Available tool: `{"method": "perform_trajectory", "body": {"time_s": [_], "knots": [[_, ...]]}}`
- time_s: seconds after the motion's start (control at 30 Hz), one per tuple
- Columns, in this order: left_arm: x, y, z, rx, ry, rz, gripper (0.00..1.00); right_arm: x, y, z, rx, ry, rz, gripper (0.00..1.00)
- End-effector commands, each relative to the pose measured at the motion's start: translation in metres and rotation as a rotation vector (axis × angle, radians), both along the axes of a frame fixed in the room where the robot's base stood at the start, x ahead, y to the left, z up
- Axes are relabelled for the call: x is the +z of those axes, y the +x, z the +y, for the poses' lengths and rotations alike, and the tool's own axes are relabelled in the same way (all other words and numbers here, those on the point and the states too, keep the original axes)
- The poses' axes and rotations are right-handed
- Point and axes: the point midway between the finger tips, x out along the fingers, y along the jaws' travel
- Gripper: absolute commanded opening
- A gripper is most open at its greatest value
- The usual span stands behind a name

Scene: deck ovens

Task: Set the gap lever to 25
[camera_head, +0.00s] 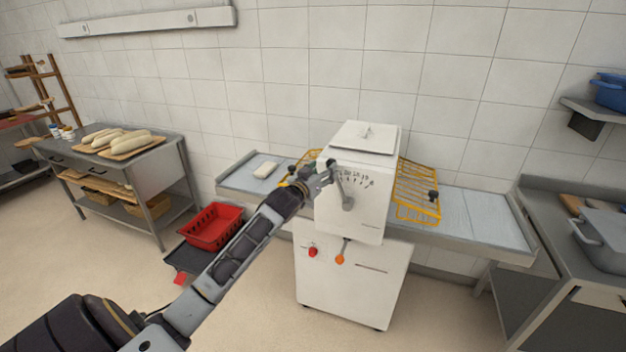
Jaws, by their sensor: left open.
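The gap lever (346,193) is a grey arm on the front of the white dough sheeter (352,228). It hangs down and slightly right from its pivot, with a round knob at its lower end. A dark-numbered scale (357,178) curves beside it; the digits are too small to read surely. My left gripper (327,177) is open at the upper left of the lever, close to its pivot end. I cannot tell whether it touches the lever. My right gripper is out of view.
Yellow wire guards (417,190) flank the sheeter head above the belt table (482,215). A red knob (312,252) and an orange-tipped handle (340,259) sit lower on the front. A red crate (212,226) stands at left. The floor right of the sheeter is clear.

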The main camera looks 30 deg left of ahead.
Motion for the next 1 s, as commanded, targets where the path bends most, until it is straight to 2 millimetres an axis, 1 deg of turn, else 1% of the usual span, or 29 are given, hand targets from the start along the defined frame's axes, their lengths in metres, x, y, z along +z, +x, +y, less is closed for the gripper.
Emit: {"method": "perform_trajectory", "body": {"time_s": [0.1, 0.6, 0.8, 1.0], "knots": [[0.000, -0.010, -0.001, 0.000, -0.001, 0.001, 0.56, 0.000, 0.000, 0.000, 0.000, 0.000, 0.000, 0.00], [0.001, -0.049, -0.004, 0.000, -0.001, 0.000, 0.56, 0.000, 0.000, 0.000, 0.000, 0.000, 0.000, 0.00], [0.002, -0.058, -0.005, 0.000, 0.000, 0.000, 0.56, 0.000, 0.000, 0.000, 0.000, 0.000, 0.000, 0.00], [0.002, -0.060, -0.005, 0.000, 0.000, 0.000, 0.56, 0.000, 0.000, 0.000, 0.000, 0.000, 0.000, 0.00]]}}
